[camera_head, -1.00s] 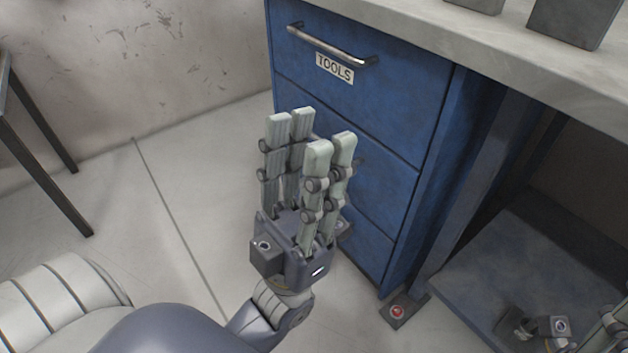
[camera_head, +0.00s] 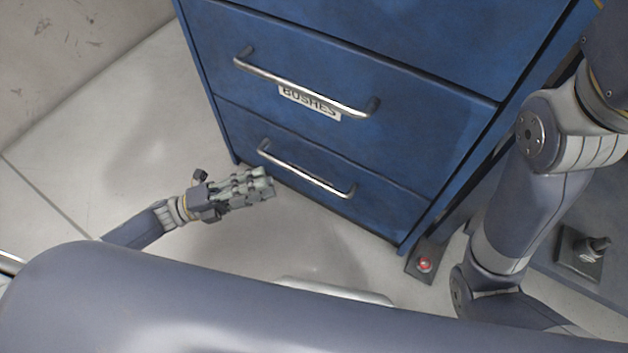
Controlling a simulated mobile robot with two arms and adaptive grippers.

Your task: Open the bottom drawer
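The bottom drawer (camera_head: 365,195) is the lowest front of the blue cabinet and looks closed. Its silver bar handle (camera_head: 305,174) runs across its upper part. My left gripper (camera_head: 268,184) is low near the floor, just left of and below this handle, with its fingers pointing right. The fingers overlap in this view, so I cannot tell whether they are open or shut, or whether they touch the cabinet. My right arm comes down at the right side of the picture, but its gripper is not in view.
Above is a closed drawer (camera_head: 420,125) with a silver handle (camera_head: 300,88) and a label (camera_head: 309,103) reading BUSHES. A foot plate with a red button (camera_head: 424,264) sits at the cabinet's right base. A dark fitting (camera_head: 585,252) is further right. The floor (camera_head: 110,130) left of the cabinet is clear.

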